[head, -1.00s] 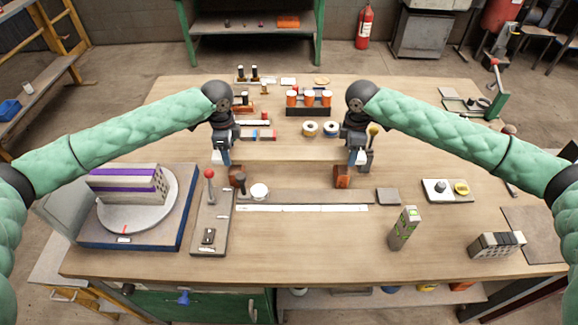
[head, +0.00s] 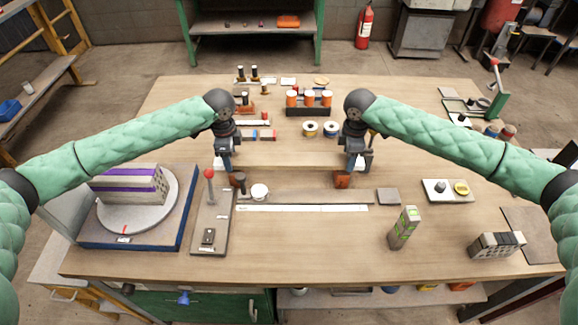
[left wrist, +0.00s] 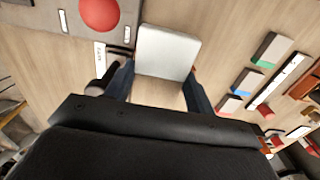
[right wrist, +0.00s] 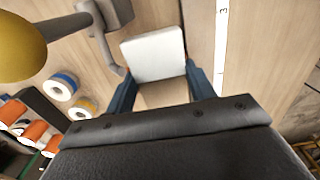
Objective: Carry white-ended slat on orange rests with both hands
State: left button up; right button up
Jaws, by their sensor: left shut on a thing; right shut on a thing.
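The wooden slat (head: 290,160) runs left to right in the head view, close in colour to the table. My left gripper (head: 226,163) is shut on its left part and my right gripper (head: 353,163) on its right part. The white ends show past the jaws, the left one in the left wrist view (left wrist: 167,52) and the right one in the right wrist view (right wrist: 153,55). The slat looks about level. The right orange rest (head: 341,180) and the darker left rest (head: 236,180) show just below its front edge, tops partly covered. I cannot tell whether it touches them.
A red-knobbed lever panel (head: 209,215) and a turntable (head: 170,205) stand at left. A white ruler strip (head: 300,208) lies in front of the rests. A bottle rack (head: 308,110) and tape rolls (head: 310,128) are behind. The table's front middle is clear.

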pick_arm(q)
jog(key=o, duration=1.2)
pick_arm(e)
jog(key=o, duration=1.2)
pick_arm(q)
jog(key=shift+r, duration=0.1)
pick_arm(e)
jog(key=shift+r, duration=0.45)
pick_arm(q)
notch_tip(320, 180, up, 12)
pick_arm(e)
notch_tip(320, 180, up, 11)
pick_arm(q)
jog(key=shift+f, duration=0.2)
